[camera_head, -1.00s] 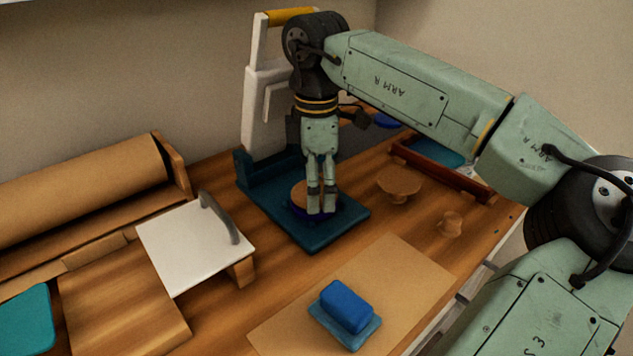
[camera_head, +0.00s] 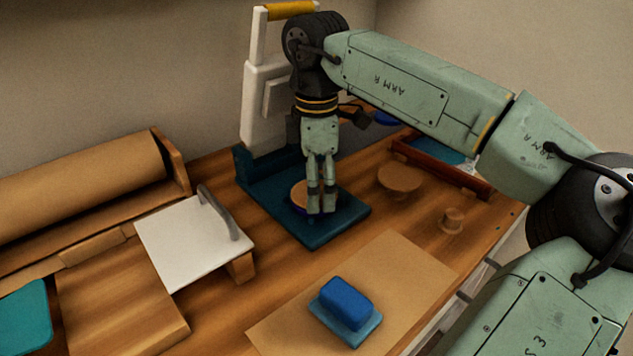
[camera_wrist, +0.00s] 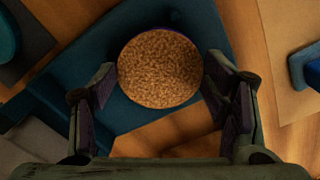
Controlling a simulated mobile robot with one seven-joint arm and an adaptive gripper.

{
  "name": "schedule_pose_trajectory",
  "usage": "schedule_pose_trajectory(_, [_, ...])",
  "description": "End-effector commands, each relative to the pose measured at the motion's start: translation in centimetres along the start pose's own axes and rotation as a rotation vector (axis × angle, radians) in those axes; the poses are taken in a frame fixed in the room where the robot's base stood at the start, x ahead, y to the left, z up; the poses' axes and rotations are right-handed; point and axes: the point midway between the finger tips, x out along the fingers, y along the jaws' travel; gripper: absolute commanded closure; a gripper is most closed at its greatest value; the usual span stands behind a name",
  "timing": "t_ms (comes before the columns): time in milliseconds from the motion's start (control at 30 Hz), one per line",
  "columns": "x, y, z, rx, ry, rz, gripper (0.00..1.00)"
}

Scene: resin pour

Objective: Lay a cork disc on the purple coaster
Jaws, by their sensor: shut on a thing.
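A round, speckled cork disc (camera_wrist: 160,68) lies between my fingers in the wrist view, and its edge shows in the head view (camera_head: 301,190). The purple coaster (camera_head: 297,210) is mostly hidden under the cork; only a thin dark purple-blue rim shows, also at the disc's far edge in the wrist view (camera_wrist: 183,33). The coaster is on the teal base (camera_head: 318,240) of a white stand. My gripper (camera_head: 321,211) points down over the base, shut on the cork disc, with one finger on each side. I cannot tell whether the cork touches the coaster.
The white stand (camera_head: 262,110) rises behind my gripper. A round wooden piece (camera_head: 399,179) and a small knob-like piece (camera_head: 452,220) stand to the right. A blue block (camera_head: 346,304) sits in front on brown paper (camera_head: 400,275). A white board (camera_head: 195,240) lies left.

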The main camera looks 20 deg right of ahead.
Motion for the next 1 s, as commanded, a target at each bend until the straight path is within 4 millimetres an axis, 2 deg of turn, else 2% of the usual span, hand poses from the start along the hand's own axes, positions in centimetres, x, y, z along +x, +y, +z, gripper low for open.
schedule_pose_trajectory(1000, [0.51, -0.01, 0.01, 0.0, 0.0, -0.001, 0.43])
